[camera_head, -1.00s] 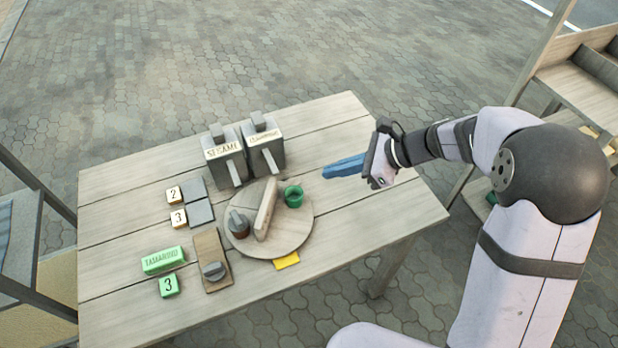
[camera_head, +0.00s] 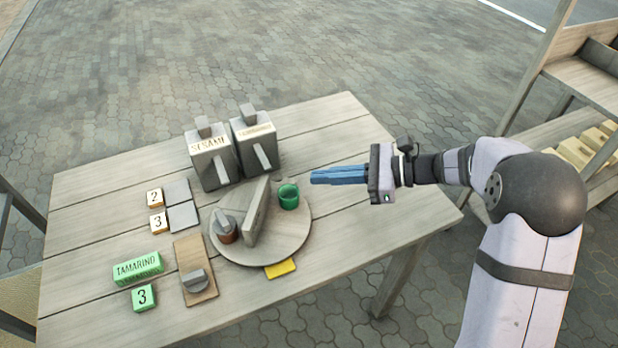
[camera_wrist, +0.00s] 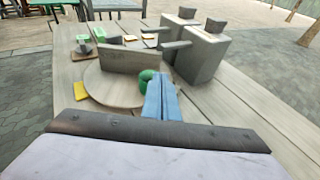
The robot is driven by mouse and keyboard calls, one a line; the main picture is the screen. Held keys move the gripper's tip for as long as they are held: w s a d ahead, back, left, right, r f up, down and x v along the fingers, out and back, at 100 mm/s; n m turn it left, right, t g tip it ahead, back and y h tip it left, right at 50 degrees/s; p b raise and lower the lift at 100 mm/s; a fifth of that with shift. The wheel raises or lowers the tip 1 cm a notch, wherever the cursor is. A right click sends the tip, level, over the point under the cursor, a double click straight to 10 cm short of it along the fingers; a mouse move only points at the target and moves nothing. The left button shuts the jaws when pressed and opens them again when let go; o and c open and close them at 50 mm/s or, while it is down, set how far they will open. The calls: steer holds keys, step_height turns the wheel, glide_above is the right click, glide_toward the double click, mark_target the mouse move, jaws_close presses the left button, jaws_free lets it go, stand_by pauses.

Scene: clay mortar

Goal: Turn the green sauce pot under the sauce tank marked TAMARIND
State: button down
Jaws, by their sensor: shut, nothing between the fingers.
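The green sauce pot (camera_head: 288,197) stands upright on the right part of a round wooden turntable (camera_head: 290,240), beside an upright wooden divider (camera_head: 257,212). A brown pot (camera_head: 227,228) stands on the divider's other side. Two grey tanks stand behind: the left is marked SESAME (camera_head: 208,155); the right tank's label (camera_head: 250,143) is small and appears to read TAMARIND. My gripper (camera_head: 314,177) is shut and empty, its blue fingers just right of the green pot. In the wrist view the fingers (camera_wrist: 160,84) partly hide the green pot (camera_wrist: 147,76); contact cannot be told.
A yellow tab (camera_head: 280,268) lies at the turntable's front edge. A wooden board with a grey knob (camera_head: 196,281), a green TAMARIND block (camera_head: 138,268), a green 3 block (camera_head: 144,297) and cream blocks numbered 2 and 3 are to the left. The table's right end is clear.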

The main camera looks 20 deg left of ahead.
mark_target(286, 188)
steer(key=p+x, duration=0.1)
steer(key=x, duration=0.8)
steer(key=shift+a+f, duration=0.15)
steer(key=b, duration=0.1)
steer(key=a+n+g+b, duration=0.1)
steer(key=shift+w+f+b, duration=0.2)
steer(key=shift+f+b, duration=0.15)
steer(key=shift+a+g+h+b, duration=0.3)
steer(key=shift+g+b, duration=0.1)
steer(key=shift+b, duration=0.2)
steer(key=a+b, duration=0.1)
steer(key=b, duration=0.2)
steer(key=shift+a, duration=0.25)
steer(key=shift+a+r+b, duration=0.3)
steer(key=shift+a+b, duration=0.15)
steer(key=shift+b, duration=0.35)
steer(key=shift+w+r, duration=0.1)
